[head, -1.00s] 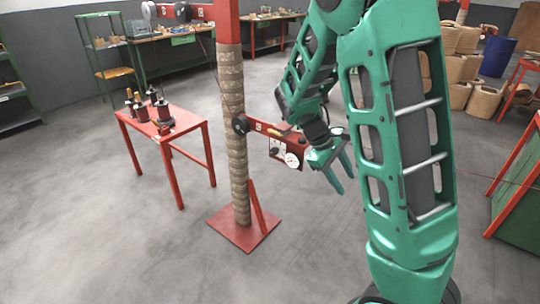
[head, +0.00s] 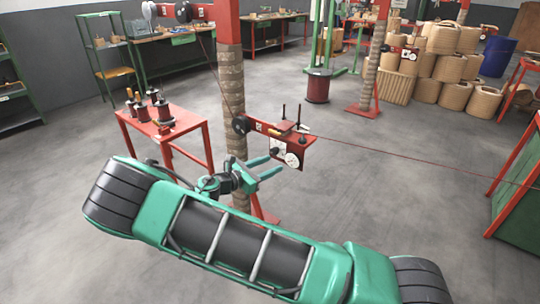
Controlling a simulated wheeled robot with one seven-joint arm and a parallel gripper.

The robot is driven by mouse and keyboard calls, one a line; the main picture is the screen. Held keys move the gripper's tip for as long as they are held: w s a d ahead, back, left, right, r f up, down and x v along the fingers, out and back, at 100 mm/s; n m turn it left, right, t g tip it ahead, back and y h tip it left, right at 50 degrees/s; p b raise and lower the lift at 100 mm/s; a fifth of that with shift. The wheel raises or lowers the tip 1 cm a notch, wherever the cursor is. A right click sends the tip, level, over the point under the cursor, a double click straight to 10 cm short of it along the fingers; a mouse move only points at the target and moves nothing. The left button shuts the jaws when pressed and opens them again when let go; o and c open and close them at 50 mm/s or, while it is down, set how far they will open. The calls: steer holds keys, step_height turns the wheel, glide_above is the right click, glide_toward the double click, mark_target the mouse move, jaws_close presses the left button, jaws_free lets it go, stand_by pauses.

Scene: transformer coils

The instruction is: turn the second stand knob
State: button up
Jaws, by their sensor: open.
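A near stand (head: 232,100), a post wrapped in rope-like covering, carries a red control box (head: 298,146) on an arm. The box has a dark knob (head: 274,152) and a round white dial (head: 292,160) on its face. My gripper (head: 275,164) is open and empty, its two green fingers pointing right, just below and in front of the box. I cannot tell whether a finger touches it. A farther stand (head: 372,65) at the back right carries a similar small box (head: 405,52); its knob is too small to make out.
A red thread (head: 420,160) runs from the near box to the right. A red table (head: 185,125) with several dark coils stands left of the near stand. Cardboard-coloured drums (head: 450,75) are stacked at the back right. Grey floor (head: 400,215) is clear at right.

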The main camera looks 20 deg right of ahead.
mark_target(273, 152)
steer(key=w+a+n+t, duration=0.2)
steer(key=a+n+t, duration=0.1)
steer(key=a, duration=0.3)
steer(key=x, duration=1.1)
steer(key=shift+d+f, duration=0.1)
steer(key=shift+c, duration=0.5)
steer(key=shift+w, duration=0.1)
steer(key=c, duration=0.9)
